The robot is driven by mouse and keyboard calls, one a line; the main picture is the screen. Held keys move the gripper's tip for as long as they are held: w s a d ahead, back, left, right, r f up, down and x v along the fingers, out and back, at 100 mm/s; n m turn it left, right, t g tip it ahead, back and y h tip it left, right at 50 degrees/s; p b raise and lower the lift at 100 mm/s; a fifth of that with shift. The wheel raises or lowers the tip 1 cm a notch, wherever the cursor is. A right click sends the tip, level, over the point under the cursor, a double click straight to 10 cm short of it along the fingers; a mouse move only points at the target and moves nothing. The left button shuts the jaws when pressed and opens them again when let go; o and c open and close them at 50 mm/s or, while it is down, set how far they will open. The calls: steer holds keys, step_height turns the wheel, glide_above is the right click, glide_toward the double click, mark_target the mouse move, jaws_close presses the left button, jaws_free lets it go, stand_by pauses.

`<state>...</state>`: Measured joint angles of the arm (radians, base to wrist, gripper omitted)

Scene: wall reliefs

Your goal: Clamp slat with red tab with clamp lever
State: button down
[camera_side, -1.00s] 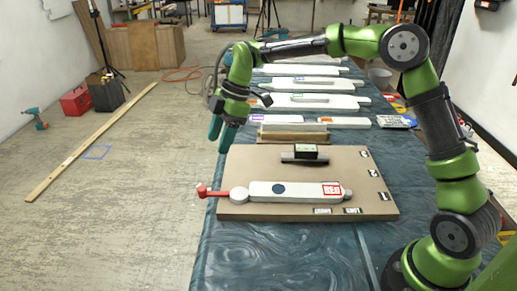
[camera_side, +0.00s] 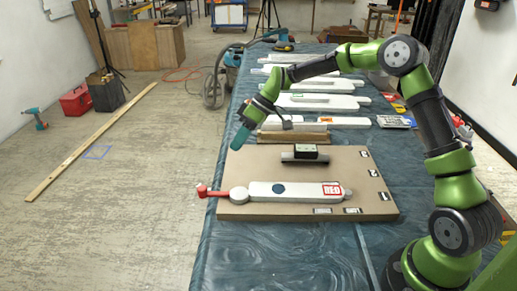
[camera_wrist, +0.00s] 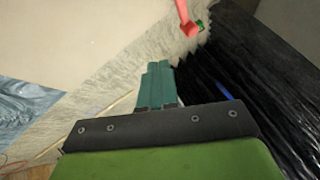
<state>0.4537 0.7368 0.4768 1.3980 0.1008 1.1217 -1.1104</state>
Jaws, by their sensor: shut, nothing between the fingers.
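The white slat (camera_side: 300,189) with a red-framed RED label at its right end lies flat on a beige board (camera_side: 240,165). A red lever (camera_side: 212,193) with a round white pivot sits at the slat's left end and sticks out past the board's left edge. The red lever also shows at the top of the wrist view (camera_wrist: 186,18). My gripper (camera_side: 239,139) hangs above the board's far left corner, apart from the lever and slat. Its teal fingers are together and empty, as the wrist view (camera_wrist: 160,72) also shows.
A small black-and-white block (camera_side: 306,150) on a dark base stands at the board's back. Behind the board are a wooden block (camera_side: 292,136) and several white slats (camera_side: 322,103). Small label plates lie along the board's right and front edges. The table (camera_side: 270,250) is clear in front.

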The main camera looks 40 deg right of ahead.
steer(key=x, duration=0.9)
steer(key=shift+s+f, duration=0.1)
steer(key=a, duration=0.3)
steer(key=shift+s+a+f, duration=0.1)
steer(key=shift+s+f, duration=0.1)
steer(key=shift+s, duration=0.2)
steer(key=shift+s+a, duration=0.15)
steer(key=shift+a, duration=0.35)
steer(key=shift+s+a+n, duration=0.25)
steer(key=shift+a+n, duration=0.05)
steer(key=shift+a, duration=0.25)
steer(key=shift+w+d, duration=0.2)
steer(key=shift+d, duration=0.25)
steer(key=d, duration=0.1)
steer(key=w+d, duration=0.1)
steer(key=d, duration=0.1)
steer(key=shift+w, duration=0.2)
steer(key=v, duration=1)
steer(key=shift+w, duration=0.25)
